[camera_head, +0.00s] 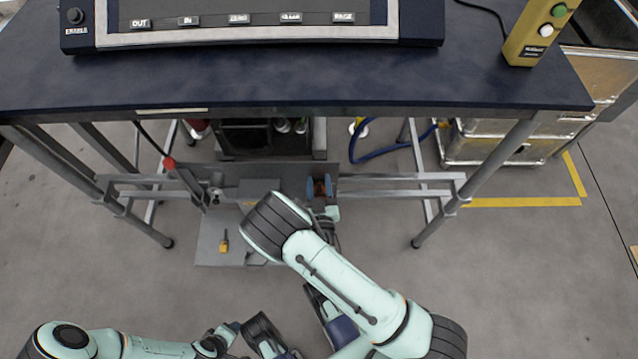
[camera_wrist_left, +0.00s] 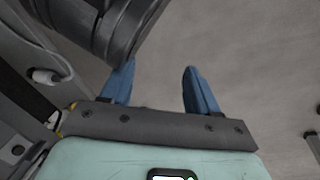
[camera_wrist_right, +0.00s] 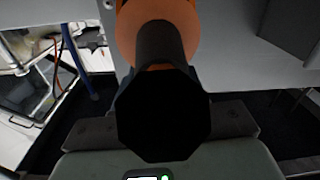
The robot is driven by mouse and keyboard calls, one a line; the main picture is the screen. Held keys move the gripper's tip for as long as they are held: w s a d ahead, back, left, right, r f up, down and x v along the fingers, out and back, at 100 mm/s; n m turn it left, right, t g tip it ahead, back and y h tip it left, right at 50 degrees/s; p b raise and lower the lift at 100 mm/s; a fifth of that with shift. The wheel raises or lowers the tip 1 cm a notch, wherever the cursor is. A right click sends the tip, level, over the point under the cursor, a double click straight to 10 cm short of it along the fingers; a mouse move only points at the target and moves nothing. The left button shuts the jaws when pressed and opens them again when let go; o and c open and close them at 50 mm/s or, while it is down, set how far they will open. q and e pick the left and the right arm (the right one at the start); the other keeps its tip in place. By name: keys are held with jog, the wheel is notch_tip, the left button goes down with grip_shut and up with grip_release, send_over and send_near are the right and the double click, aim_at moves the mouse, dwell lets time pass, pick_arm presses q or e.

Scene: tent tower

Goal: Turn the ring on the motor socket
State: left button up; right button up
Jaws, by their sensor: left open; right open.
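In the right wrist view a black eight-sided piece (camera_wrist_right: 162,115) on a dark shaft stands close in front of an orange round part (camera_wrist_right: 185,25) on a grey panel. I take these for the motor socket and its ring, but cannot tell which part is the ring. My right gripper (camera_head: 319,186) is open under the desk. Its blue fingers show on either side of an orange-brown part; contact cannot be told. My left gripper (camera_wrist_left: 155,85) is open and empty above the grey floor.
The dark desk (camera_head: 300,90) overhangs the work area and carries a console (camera_head: 240,20) and a yellow button box (camera_head: 537,32). A grey metal frame (camera_head: 405,178) and a low plate (camera_head: 210,250) stand beneath. A blue hose (camera_head: 385,152) runs at the right. The front floor is mostly clear.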

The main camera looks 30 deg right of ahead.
grip_shut()
